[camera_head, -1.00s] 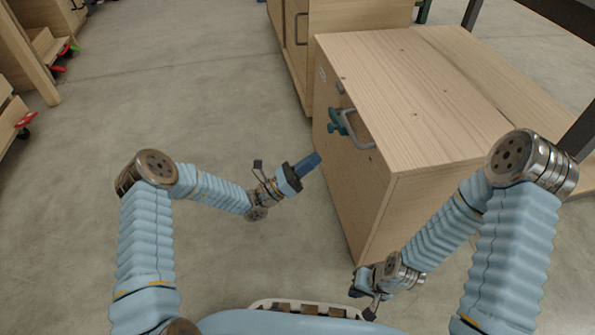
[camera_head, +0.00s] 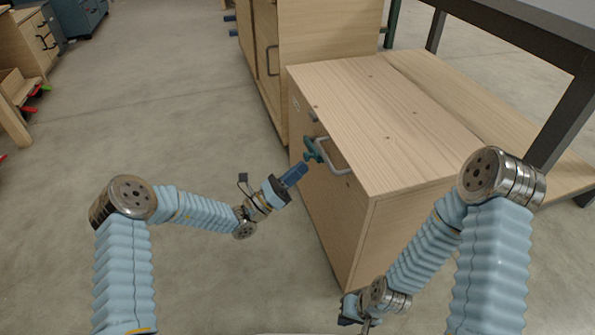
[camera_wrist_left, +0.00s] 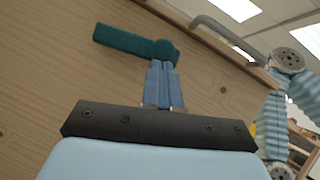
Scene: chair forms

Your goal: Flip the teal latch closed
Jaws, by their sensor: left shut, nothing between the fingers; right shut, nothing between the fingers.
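The teal latch (camera_head: 313,149) is on the front face of the wooden cabinet (camera_head: 347,214), just left of a grey bar handle (camera_head: 332,159). In the left wrist view the latch (camera_wrist_left: 128,41) shows as a long flat arm with a round hub at one end. My left gripper (camera_head: 304,168) is shut and empty, its fingertips at or very near the latch. In the left wrist view its fingers (camera_wrist_left: 163,68) point at the hub and overlap its lower edge; I cannot tell whether they touch. My right gripper (camera_head: 345,317) is shut, low near the cabinet's front bottom corner.
The grey handle (camera_wrist_left: 224,34) also shows in the left wrist view, close to the latch. A taller wooden cabinet (camera_head: 325,45) stands behind. A dark-framed table (camera_head: 520,40) is at the right. The floor (camera_head: 160,110) to the left is clear.

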